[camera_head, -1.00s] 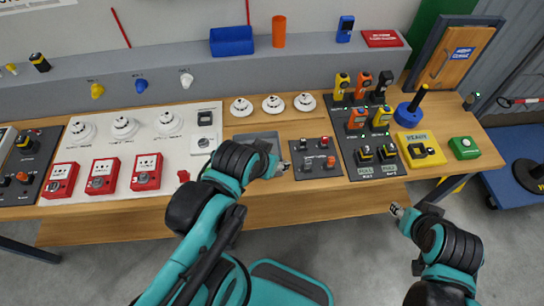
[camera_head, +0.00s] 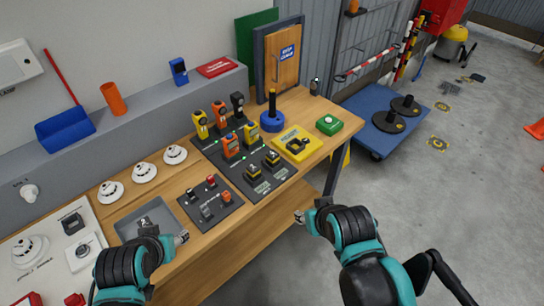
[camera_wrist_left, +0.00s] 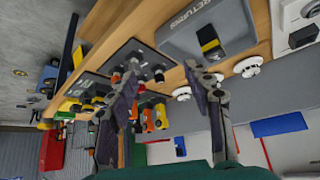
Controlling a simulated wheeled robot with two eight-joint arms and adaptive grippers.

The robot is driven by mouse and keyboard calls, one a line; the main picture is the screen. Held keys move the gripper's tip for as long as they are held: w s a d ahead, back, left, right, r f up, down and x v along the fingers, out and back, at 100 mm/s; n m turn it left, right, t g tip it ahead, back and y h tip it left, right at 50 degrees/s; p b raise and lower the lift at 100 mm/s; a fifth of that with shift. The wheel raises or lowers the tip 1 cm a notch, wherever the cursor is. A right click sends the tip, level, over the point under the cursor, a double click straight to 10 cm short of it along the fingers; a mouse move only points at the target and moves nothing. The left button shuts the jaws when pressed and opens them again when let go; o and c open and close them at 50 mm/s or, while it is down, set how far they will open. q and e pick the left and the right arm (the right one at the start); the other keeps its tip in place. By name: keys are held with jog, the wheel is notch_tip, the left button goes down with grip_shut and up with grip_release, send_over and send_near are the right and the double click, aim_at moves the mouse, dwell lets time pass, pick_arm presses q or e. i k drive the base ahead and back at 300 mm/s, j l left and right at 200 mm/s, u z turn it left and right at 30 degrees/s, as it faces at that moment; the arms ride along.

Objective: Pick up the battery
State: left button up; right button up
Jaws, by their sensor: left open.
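A black and yellow battery lies in the grey returns tray (camera_head: 178,209); the battery shows in the left wrist view (camera_wrist_left: 209,40) and only its dark top shows in the head view (camera_head: 146,222). Two more black and yellow blocks, which look like batteries (camera_head: 253,172), sit on the black charger board (camera_head: 262,194). My left gripper (camera_head: 182,238) is over the tray's front right corner, partly hiding the tray. In the left wrist view its two fingers (camera_wrist_left: 163,78) are spread with nothing between them. My right gripper (camera_head: 299,217) is off the table's front edge, too small to read.
A small black board (camera_head: 222,211) with red and grey blocks is right of the tray. White detectors (camera_head: 143,173) stand behind it. Handheld meters (camera_head: 200,122), a yellow block (camera_head: 297,143) and a green button box (camera_head: 329,124) stand farther right. A blue cart (camera_head: 375,103) is beyond the table.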

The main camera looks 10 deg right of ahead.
aim_at(273, 158)
jog(key=u, duration=1.55)
jog(key=z, duration=1.95)
jog(key=i+l+z, duration=0.3)
jog(key=i, duration=0.15)
